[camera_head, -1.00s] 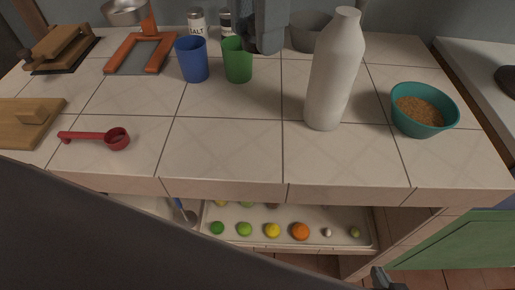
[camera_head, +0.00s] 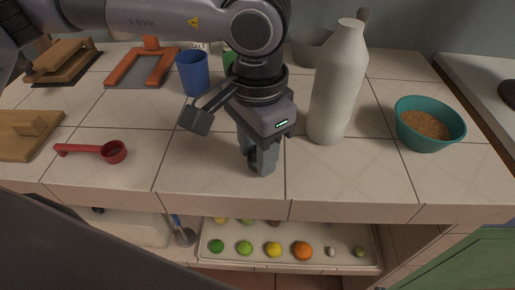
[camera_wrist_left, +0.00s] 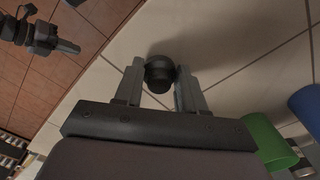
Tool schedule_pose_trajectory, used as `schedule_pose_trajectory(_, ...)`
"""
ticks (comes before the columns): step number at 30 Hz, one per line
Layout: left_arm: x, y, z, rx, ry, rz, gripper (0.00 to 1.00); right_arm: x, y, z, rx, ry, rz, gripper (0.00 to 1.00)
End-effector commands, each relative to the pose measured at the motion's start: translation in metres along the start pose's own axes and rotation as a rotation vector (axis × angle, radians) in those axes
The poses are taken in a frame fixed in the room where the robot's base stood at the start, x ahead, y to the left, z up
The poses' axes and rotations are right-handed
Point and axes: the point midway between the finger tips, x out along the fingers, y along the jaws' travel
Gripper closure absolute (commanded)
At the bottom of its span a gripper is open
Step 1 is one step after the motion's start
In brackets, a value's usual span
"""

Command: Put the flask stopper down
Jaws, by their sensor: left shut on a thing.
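The flask stopper (camera_wrist_left: 160,72) is a small dark, rounded piece between the fingers of my left gripper in the left wrist view. My left gripper (camera_head: 260,168) is shut on it, low over the counter's front middle, fingers pointing down; I cannot tell whether the stopper touches the tiles. In the head view the fingers mostly hide the stopper. A tall pale grey bottle (camera_head: 338,90) stands upright to the right of the gripper. My right gripper (camera_wrist_left: 62,46) seems to show at the upper left of the wrist view, over the floor; its jaw state is unclear.
A blue cup (camera_head: 193,74) and a partly hidden green cup (camera_wrist_left: 268,142) stand behind the gripper. A red scoop (camera_head: 100,151) lies left, a teal bowl (camera_head: 428,137) of grain right. Tiles around the gripper are clear.

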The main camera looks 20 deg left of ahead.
Motion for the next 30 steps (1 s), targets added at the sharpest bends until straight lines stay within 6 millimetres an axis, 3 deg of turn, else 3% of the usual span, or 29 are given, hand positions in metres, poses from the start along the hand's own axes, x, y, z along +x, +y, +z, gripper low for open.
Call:
schedule_pose_trajectory(12,0.007,0.0,0.0,0.001,0.001,0.0,0.88,0.003,0.0,0.004,0.001,0.001,0.0,1.0)
schedule_pose_trajectory(13,0.006,0.0,0.0,0.001,0.002,-0.001,0.54,0.003,0.0,0.003,0.001,0.001,0.0,1.0)
schedule_pose_trajectory(15,0.005,0.0,0.0,0.0,0.002,-0.001,0.35,0.002,0.0,0.002,0.001,0.001,0.0,1.0)
schedule_pose_trajectory(25,0.003,0.0,0.0,0.0,0.002,-0.001,0.35,0.001,0.0,0.001,0.001,0.001,0.0,1.0)
schedule_pose_trajectory(30,-0.015,0.0,-0.001,-0.001,0.005,-0.002,0.35,-0.001,0.0,-0.002,0.001,0.002,0.001,1.0)
